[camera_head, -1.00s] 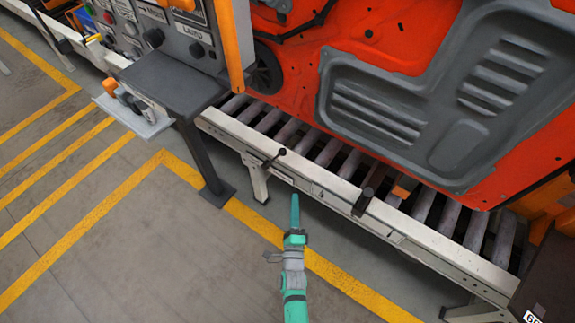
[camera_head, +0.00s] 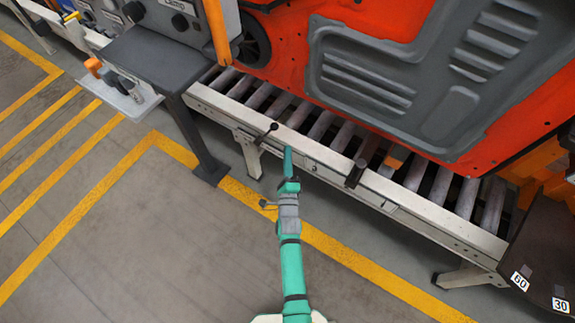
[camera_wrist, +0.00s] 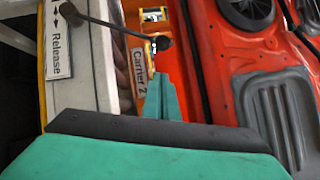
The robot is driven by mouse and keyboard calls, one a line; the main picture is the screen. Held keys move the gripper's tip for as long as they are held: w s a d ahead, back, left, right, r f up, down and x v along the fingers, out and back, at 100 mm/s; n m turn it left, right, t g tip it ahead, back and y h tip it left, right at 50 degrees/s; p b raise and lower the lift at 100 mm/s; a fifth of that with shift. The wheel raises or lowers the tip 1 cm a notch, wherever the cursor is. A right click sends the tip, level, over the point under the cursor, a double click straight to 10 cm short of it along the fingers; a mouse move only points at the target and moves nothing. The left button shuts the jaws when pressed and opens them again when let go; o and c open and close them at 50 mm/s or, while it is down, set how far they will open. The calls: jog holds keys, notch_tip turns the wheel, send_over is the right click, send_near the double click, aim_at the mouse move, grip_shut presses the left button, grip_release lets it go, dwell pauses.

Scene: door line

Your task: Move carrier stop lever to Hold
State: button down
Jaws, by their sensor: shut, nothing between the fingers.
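The lever (camera_head: 266,134), a thin dark rod with a black knob, stands at the near rail of the roller conveyor (camera_head: 330,158). In the wrist view the lever's rod (camera_wrist: 112,26) crosses the upper left, with dark round ends. A white "Release" label (camera_wrist: 60,45) with an arrow lies left of it; no "Hold" wording is readable. A "Carrier 2" label (camera_wrist: 139,68) is below the rod. My gripper (camera_head: 287,151) is shut and empty, its tip just right of the lever in the head view. In the wrist view my gripper (camera_wrist: 162,92) points up, below the rod's right end, with no clear contact.
A large orange-red panel with grey inserts (camera_head: 385,80) stands over the rollers. A grey control stand (camera_head: 160,55) is at the left. The floor in front is open, with yellow lines.

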jog(key=w+a+r, duration=0.1)
jog(key=w+a, duration=0.1)
jog(key=w, duration=0.3)
jog(key=shift+w+a+r, duration=0.2)
jog(key=shift+w+r, duration=0.05)
jog(key=shift+w, duration=0.1)
